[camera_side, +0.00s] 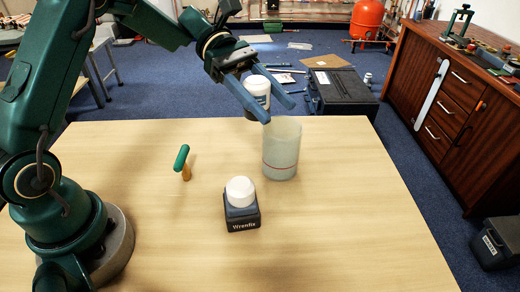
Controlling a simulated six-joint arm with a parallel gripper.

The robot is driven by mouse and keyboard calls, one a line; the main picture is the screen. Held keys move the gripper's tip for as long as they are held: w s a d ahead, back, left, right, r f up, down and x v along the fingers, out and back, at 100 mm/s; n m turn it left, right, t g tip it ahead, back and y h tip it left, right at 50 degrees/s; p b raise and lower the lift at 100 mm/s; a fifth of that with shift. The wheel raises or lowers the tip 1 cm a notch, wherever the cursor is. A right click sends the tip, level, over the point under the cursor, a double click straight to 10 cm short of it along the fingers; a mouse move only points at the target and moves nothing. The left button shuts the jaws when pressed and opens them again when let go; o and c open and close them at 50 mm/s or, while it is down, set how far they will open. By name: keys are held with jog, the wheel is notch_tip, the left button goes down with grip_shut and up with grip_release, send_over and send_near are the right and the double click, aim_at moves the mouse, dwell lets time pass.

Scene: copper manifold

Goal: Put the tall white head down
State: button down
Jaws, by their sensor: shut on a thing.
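My gripper (280,112) is at the upper middle, above the far part of the table. It is shut on the tall white head (257,86), a white cylinder with a dark lower part. The near finger covers some of it. The head looks roughly upright and appears held up off the table, though its exact height is hard to tell. A shorter, rounded white head (240,190) sits on a dark block marked "Wrenfix" (242,217) near the table's middle.
A translucent cup (282,155) with a red line stands on the wooden table (330,220), close below and right of my fingertips. A green-topped tool (182,158) stands to the left. The table's right side and front are clear.

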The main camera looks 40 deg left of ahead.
jog(key=s+a+n+t+y, duration=0.2)
jog(key=a+n+t, duration=0.45)
jog(key=a, duration=1.55)
send_over(238, 148)
jog(key=shift+t, duration=0.35)
notch_tip(238, 148, down, 12)
jog(key=shift+f, duration=2.05)
jog(key=shift+f, duration=0.1)
jog(key=shift+c, duration=1.2)
grip_release()
